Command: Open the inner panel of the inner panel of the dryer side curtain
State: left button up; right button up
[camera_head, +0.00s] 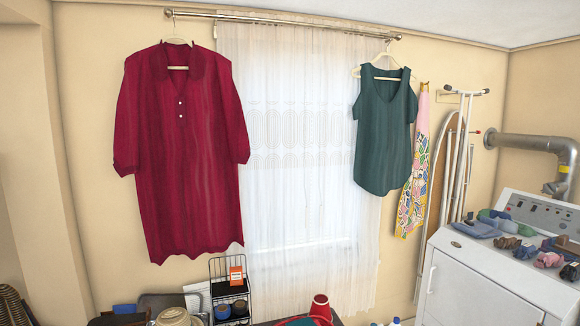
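A white sheer curtain (288,190) with a faint arch pattern hangs from a metal rod (290,19) in front of a bright window. It looks drawn across the whole window, and I cannot make out a clear split between panels. A green sleeveless top (384,135) on a hanger covers part of its right side, toward the dryer. A red dress (184,155) on a hanger hangs by its left edge. The white dryer (490,285) stands at the right. Neither of my grippers shows in the head view.
A folded ironing board (444,170) and a colourful cloth (414,180) hang right of the curtain. Several small items lie on the dryer.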

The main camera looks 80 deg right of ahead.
aim_at(327, 46)
jog(key=z, duration=2.85)
jog(key=i, duration=1.1)
jog(key=z, duration=0.85)
jog(key=i, duration=0.6)
jog(key=z, duration=0.35)
